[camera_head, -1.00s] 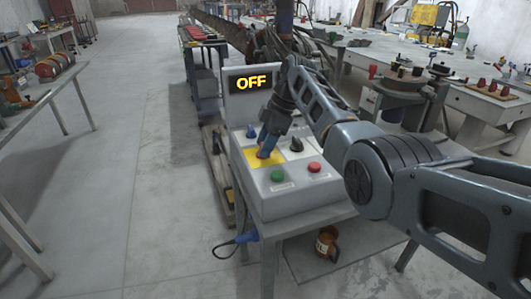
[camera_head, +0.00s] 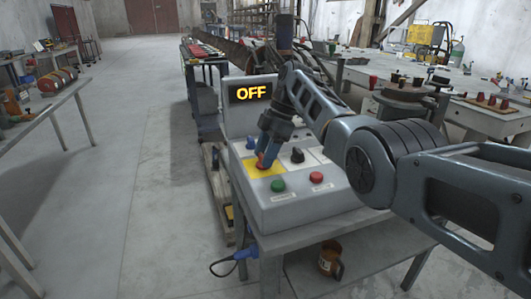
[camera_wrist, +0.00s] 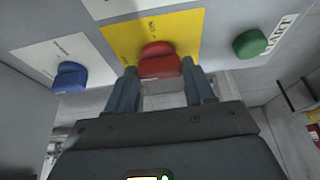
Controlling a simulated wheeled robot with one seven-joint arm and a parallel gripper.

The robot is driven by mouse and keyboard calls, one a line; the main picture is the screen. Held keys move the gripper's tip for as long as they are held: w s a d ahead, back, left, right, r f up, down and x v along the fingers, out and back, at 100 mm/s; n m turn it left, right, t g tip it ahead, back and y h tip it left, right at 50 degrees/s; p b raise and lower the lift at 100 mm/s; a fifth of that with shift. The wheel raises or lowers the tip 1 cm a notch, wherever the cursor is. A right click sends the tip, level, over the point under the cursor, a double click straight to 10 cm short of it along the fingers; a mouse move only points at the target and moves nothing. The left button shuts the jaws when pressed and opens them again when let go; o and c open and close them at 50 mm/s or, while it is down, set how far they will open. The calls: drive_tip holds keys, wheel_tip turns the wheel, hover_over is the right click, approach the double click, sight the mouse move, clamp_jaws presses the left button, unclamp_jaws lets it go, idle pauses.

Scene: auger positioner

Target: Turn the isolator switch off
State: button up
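The isolator switch is a red knob (camera_head: 263,160) on a yellow plate (camera_head: 275,170) on a grey control box (camera_head: 310,207). The box's display (camera_head: 249,93) reads OFF in yellow letters. My gripper (camera_head: 269,150) is at the knob, its two blue fingers spread and pointing down to it. In the wrist view the red knob (camera_wrist: 158,62) lies between and just beyond the fingertips of my gripper (camera_wrist: 160,75), with slight gaps showing beside it. The gripper looks open. The plate's lettering is too small to read.
Near the knob on the box are a blue knob (camera_head: 250,143), a black knob (camera_head: 297,155), a green button (camera_head: 278,186) and a red button (camera_head: 316,177). Cluttered benches stand at the left (camera_head: 48,107) and right. The floor (camera_head: 140,170) at left is clear.

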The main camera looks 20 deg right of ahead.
drive_tip(key=o, duration=0.4)
drive_tip(key=shift+r, duration=0.1)
drive_tip(key=v, duration=0.7)
drive_tip(key=shift+r, duration=0.3)
drive_tip(key=shift+d, duration=0.15)
